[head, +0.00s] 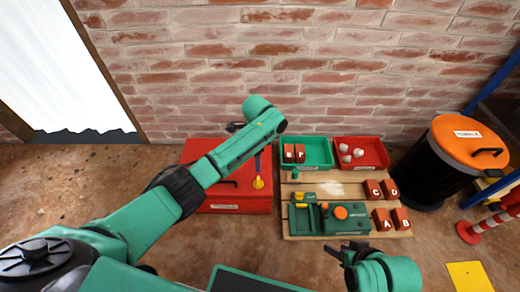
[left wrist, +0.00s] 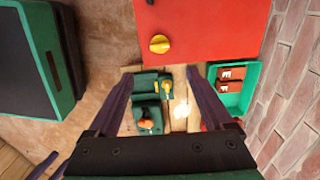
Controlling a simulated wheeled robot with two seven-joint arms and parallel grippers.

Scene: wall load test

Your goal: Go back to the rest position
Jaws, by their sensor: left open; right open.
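My left arm reaches across the head view from the lower left, over a red case. Its gripper is mostly hidden there by the arm. In the left wrist view my left gripper (left wrist: 160,72) is open, with two dark fingers spread wide and nothing between them. Beyond the fingers is a green device (left wrist: 148,118) with an orange knob, which also shows in the head view (head: 345,222). My right gripper (head: 345,252) is at the lower right of the head view, open and empty, in front of the wooden pallet's near edge.
The pallet (head: 300,234) holds red blocks lettered A to D. Behind are a green tray (head: 318,164) with two red blocks and a red tray (head: 375,165) with white balls. The red case (head: 245,205) has a yellow knob (head: 258,183). A black barrel (head: 425,170) stands right; brick wall behind.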

